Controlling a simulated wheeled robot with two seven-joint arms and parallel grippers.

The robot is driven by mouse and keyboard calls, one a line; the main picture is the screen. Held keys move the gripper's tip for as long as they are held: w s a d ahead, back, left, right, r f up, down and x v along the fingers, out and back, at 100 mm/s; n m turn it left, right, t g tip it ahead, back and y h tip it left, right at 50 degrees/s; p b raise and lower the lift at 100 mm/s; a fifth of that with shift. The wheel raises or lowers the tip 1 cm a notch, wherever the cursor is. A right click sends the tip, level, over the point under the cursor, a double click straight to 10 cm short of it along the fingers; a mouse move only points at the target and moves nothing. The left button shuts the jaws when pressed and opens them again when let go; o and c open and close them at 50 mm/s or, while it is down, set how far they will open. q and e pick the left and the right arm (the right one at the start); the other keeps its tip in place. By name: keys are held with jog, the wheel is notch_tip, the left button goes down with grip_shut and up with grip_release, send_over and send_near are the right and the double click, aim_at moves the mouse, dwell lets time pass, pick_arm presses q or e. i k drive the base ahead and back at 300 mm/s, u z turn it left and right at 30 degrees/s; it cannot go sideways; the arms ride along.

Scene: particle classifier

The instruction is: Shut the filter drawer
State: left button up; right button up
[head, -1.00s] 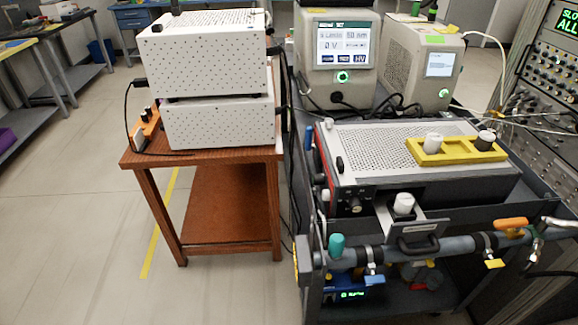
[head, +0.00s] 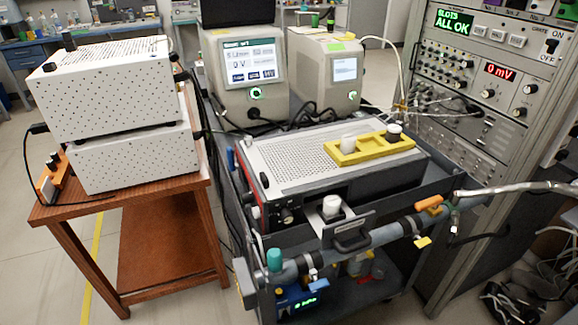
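The filter drawer (head: 345,226) sticks out of the front of the grey perforated instrument (head: 290,165) on the cart. It has a dark front with a black handle (head: 352,241). A white-capped container (head: 331,206) stands upright in the open drawer, behind its front plate. Neither of my grippers is in view.
A grey pipe (head: 385,235) with an orange lever (head: 428,202) runs along the cart's front, close to the drawer. A yellow holder (head: 345,159) with white and black caps sits on the instrument. A wooden table (head: 125,191) stands left, a rack (head: 468,120) right.

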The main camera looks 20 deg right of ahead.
aim_at(343, 226)
jog(key=z, duration=0.75)
jog(key=k, duration=0.25)
